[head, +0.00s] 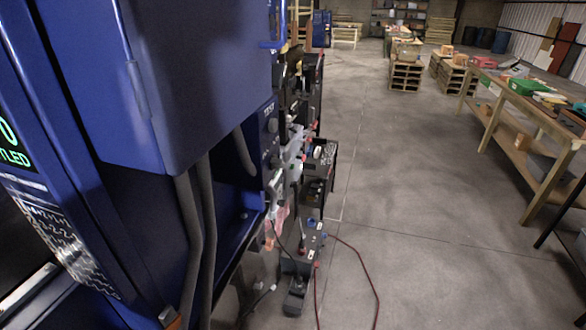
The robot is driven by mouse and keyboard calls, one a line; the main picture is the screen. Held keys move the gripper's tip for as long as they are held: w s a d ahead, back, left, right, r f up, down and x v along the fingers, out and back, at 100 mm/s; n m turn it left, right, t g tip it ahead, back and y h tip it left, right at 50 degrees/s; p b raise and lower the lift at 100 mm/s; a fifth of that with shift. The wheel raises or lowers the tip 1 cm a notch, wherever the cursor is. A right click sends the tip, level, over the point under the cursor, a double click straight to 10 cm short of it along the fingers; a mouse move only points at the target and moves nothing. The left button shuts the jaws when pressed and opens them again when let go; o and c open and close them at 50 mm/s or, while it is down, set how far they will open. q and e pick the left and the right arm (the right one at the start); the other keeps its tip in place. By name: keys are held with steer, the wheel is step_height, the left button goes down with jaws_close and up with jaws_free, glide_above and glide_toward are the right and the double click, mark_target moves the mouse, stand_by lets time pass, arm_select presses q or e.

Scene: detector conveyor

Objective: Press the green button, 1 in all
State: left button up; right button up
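No green button can be made out in the head view. A large blue machine cabinet (200,75) fills the left side. At the far left edge a dark display (14,148) on the machine shows green characters, partly cut off, ending in "TLED". A blue panel with dark round knobs and a small "TEST" label (268,112) faces right, seen at a steep angle. Neither of my grippers can be made out in this view.
Grey hoses (190,245) hang below the cabinet. Beyond it stands a cluttered column of dark equipment (318,165), with a red cable (376,285) on the floor. A wooden workbench (520,105) with colored bins is at right.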

arm_select(q)
jaws_close()
stand_by(1.4)
